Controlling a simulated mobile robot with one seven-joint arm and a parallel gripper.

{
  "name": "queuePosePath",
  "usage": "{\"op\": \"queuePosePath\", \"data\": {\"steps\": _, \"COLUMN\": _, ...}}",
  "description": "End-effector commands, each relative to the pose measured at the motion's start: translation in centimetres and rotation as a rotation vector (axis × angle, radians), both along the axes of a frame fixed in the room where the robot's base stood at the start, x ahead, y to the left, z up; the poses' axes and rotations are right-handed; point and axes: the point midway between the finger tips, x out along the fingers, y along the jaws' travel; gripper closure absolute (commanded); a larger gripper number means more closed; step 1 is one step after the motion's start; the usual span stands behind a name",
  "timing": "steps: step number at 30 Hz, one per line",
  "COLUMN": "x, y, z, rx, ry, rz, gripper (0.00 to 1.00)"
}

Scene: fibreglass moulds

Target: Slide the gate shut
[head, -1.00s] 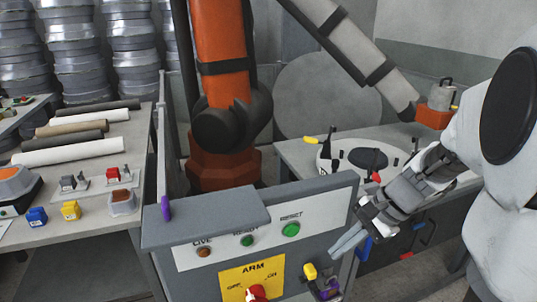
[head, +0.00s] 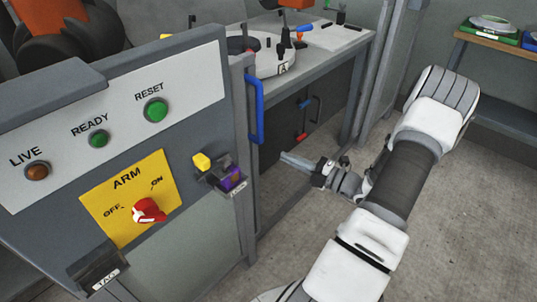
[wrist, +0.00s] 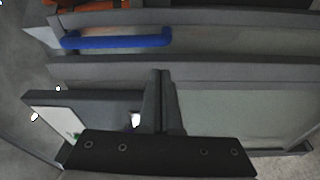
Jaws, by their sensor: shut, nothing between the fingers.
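The gate's blue upright handle (head: 255,108) is on a grey post at the right end of the control panel. In the wrist view the blue handle (wrist: 115,41) lies across the upper left, on a grey frame bar. My gripper (head: 288,160) is shut and empty, to the right of and lower than the handle in the head view, apart from it in the picture. Its closed fingers (wrist: 160,75) point toward the grey bars in the wrist view. The gate's panel is mostly hidden behind the control panel.
The control panel (head: 205,75) with lights, a red ARM switch (head: 148,211) and a purple-and-yellow lock part (head: 228,178) stands left of my arm. A bench (head: 335,45) with a round mould is behind the opening. A grey post (head: 385,75) bounds the opening at right. Floor is clear.

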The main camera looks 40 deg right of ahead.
Motion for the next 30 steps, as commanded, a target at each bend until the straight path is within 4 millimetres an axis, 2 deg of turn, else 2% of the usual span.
{"op": "queuePosePath", "data": {"steps": 16, "x": 7.8, "y": 3.4, "z": 0.1, "rx": 0.001, "ry": 0.002, "rz": 0.001, "gripper": 1.00}}
{"op": "queuePosePath", "data": {"steps": 21, "x": 8.8, "y": 3.9, "z": 0.3, "rx": 0.002, "ry": 0.001, "rz": -0.001, "gripper": 1.00}}
{"op": "queuePosePath", "data": {"steps": 30, "x": 8.9, "y": 3.9, "z": 0.4, "rx": 0.001, "ry": 0.002, "rz": -0.001, "gripper": 1.00}}
